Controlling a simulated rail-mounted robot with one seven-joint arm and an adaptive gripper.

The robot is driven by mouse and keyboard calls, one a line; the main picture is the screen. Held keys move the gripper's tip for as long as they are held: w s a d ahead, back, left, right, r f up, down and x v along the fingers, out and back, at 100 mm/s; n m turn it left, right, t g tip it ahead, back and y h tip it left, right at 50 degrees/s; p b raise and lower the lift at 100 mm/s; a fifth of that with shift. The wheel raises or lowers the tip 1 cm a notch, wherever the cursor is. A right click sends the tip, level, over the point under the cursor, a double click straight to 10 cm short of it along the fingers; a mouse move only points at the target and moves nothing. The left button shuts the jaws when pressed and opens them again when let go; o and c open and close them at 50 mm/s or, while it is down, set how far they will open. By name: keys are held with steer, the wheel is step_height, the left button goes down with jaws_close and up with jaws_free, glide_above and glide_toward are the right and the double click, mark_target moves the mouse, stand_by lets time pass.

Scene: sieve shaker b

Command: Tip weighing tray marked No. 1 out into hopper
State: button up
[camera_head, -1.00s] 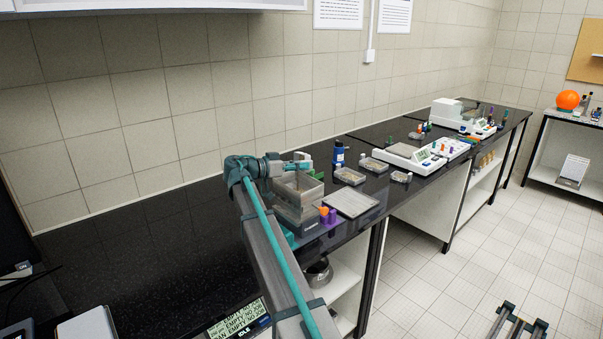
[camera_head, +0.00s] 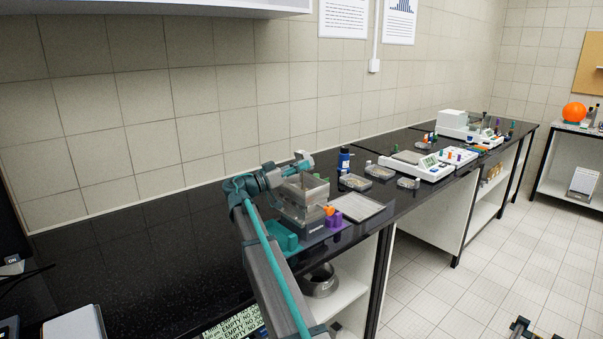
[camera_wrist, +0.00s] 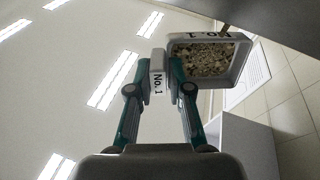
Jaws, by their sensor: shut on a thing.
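My gripper (camera_wrist: 160,72) is shut on the white end tab (camera_wrist: 156,82) of the weighing tray, which is marked No. 1. The tray (camera_wrist: 238,72) shows open side toward the wrist camera, with pale brown grains (camera_wrist: 205,58) still in it. In the head view, my gripper (camera_head: 285,169) is above the open-topped grey hopper (camera_head: 305,196) on the bench, and the held tray appears only as a small tilted pale shape (camera_head: 303,158). I cannot tell from these views whether any grains are falling. The hopper's inside is mostly hidden.
A blue bottle (camera_head: 344,161), several small dishes (camera_head: 355,182) and a white balance (camera_head: 432,170) stand farther along the bench. A flat grey plate (camera_head: 358,207) lies right of the hopper. Orange and purple pieces (camera_head: 334,219) sit at its base. The dark bench (camera_head: 130,245) at left is clear.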

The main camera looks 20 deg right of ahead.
mark_target(305, 159)
stand_by(0.4)
stand_by(0.4)
steer(key=shift+a+r+y, duration=0.1)
steer(key=shift+r+y, duration=0.35)
steer(key=shift+y, duration=0.35)
steer(key=y+p, duration=0.1)
steer(key=y, duration=0.1)
steer(key=r+y+p, duration=0.1)
steer(key=y, duration=0.1)
steer(key=shift+r, duration=0.1)
steer(key=y+p, duration=0.1)
steer(key=y, duration=0.1)
steer(key=r+y+p, duration=0.1)
steer(key=y, duration=0.1)
steer(key=shift+y, duration=0.4)
steer(key=y+p, duration=0.1)
steer(key=y, duration=0.1)
steer(key=r+y+p, duration=0.1)
steer(key=y+p, duration=0.1)
steer(key=shift+g, duration=0.3)
steer(key=y+p, duration=0.1)
steer(key=y, duration=0.1)
steer(key=r+y+p, duration=0.1)
steer(key=y, duration=0.1)
steer(key=shift+p, duration=0.4)
steer(key=shift+y+p, duration=0.55)
steer(key=shift+y, duration=0.35)
steer(key=shift+f, duration=0.1)
